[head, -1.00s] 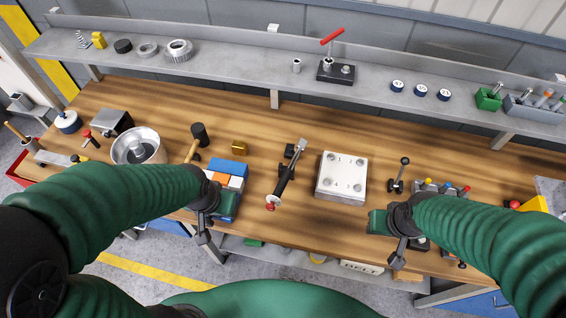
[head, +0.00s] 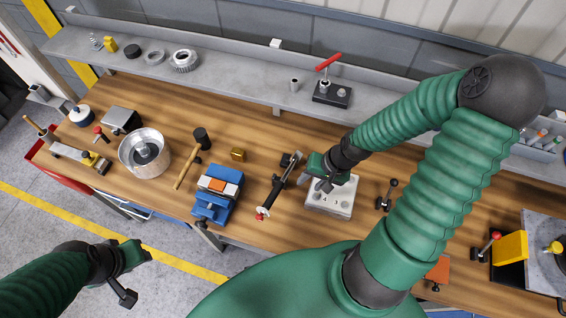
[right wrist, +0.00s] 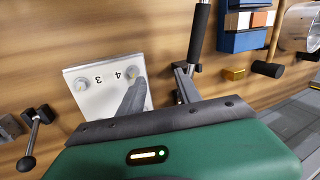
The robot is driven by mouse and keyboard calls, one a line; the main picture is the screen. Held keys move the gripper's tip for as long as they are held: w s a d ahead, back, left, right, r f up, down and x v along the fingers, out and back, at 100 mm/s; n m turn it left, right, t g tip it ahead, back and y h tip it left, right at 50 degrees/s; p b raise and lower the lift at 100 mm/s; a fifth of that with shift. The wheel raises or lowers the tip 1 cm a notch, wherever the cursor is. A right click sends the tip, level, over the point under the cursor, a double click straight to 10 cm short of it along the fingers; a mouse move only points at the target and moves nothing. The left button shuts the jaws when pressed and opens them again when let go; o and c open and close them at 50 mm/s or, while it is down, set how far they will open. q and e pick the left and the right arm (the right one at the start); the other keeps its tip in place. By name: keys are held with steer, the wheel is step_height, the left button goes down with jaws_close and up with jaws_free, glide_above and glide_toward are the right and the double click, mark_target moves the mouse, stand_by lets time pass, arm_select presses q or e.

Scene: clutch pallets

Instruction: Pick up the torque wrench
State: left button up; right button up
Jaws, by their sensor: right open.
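The torque wrench (head: 272,193) lies slanted on the workbench, with a black grip, a red end toward me and a metal head at the far end. A dark block is beside its head. My right gripper (head: 322,182) is open and empty, over the white numbered plate (head: 335,205), just right of the wrench head. In the right wrist view the wrench's black grip (right wrist: 200,28) shows beyond the open jaws (right wrist: 158,95); contact cannot be told. My left gripper (head: 130,265) hangs over the floor, off the bench front; its jaw state is unclear.
A blue vise (head: 212,205) and a hammer (head: 190,165) are left of the wrench. A metal pot (head: 143,152) is farther left. A black-knobbed lever (head: 387,195) stands right of the plate. A shelf (head: 235,80) runs along the back.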

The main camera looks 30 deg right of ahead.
steer(key=w+d+r+m+t+p, duration=0.2)
steer(key=d+r+m+t, duration=0.15)
steer(key=d+r, duration=0.2)
steer(key=b, duration=0.1)
glide_toward(294, 165)
steer(key=shift+m, duration=0.25)
steer(key=x, duration=0.5)
steer(key=shift+w+f, duration=0.25)
steer(key=x, duration=0.1)
steer(key=p+x, duration=0.1)
steer(key=x, duration=0.1)
steer(key=shift+a+r+p, duration=0.15)
steer(key=shift+a+p, duration=0.15)
steer(key=shift+x, duration=1.15)
steer(key=shift+w+d+f, duration=0.1)
steer(key=shift+d+f, duration=0.15)
arm_select(q)
steer(key=v, duration=0.4)
steer(key=shift+w+r, duration=0.1)
steer(key=shift+w, duration=0.1)
arm_select(e)
steer(key=shift+r, duration=0.1)
jaws_close()
arm_select(q)
steer(key=shift+a, duration=0.1)
